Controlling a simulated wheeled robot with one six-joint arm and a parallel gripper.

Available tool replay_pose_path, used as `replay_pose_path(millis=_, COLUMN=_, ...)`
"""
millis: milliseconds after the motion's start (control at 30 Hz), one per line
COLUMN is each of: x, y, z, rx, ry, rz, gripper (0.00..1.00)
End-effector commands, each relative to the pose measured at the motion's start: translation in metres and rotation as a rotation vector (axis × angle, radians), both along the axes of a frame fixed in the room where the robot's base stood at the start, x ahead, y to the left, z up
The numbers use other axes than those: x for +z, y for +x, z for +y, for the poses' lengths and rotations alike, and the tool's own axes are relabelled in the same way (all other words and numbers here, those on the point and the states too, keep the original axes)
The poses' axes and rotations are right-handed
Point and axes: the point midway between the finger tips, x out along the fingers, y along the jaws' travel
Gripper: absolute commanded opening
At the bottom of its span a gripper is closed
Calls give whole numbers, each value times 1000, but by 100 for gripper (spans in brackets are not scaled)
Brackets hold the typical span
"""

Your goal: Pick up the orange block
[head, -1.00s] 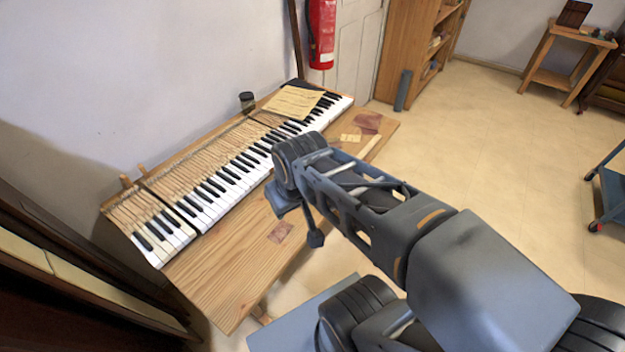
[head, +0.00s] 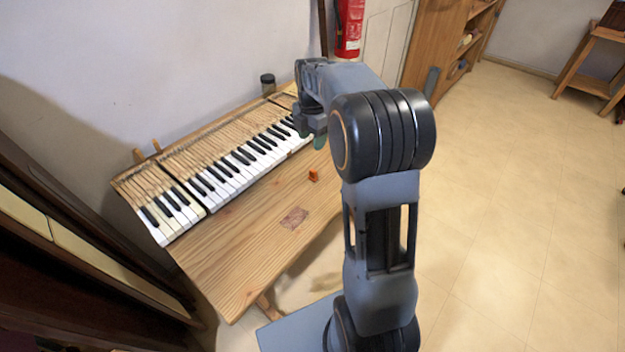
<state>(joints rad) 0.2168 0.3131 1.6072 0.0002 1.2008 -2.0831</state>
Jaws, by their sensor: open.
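The orange block (head: 313,174) is a small cube on the bare wooden tabletop (head: 240,250), in front of the piano keys, near the table's right edge. My gripper (head: 310,136) hangs from the end of my arm over the right part of the keys, above and behind the block in the picture. It is open and apart from the block. My arm hides the right end of the table and of the keyboard.
The piano keyboard (head: 235,175) lies along the back of the table. A dark jar (head: 268,84) stands behind it. A reddish patch (head: 294,218) lies on the wood. The tabletop left of the block is clear.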

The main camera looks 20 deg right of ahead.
Motion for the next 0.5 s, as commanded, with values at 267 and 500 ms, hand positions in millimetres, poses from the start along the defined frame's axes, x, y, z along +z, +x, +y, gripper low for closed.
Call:
replay_pose_path(millis=267, x=-29, y=11, z=-9, rx=129, ry=4, rz=23, gripper=53)
replay_pose_path(millis=500, x=-71, y=11, z=-9, rx=135, ry=4, rz=23, gripper=53)
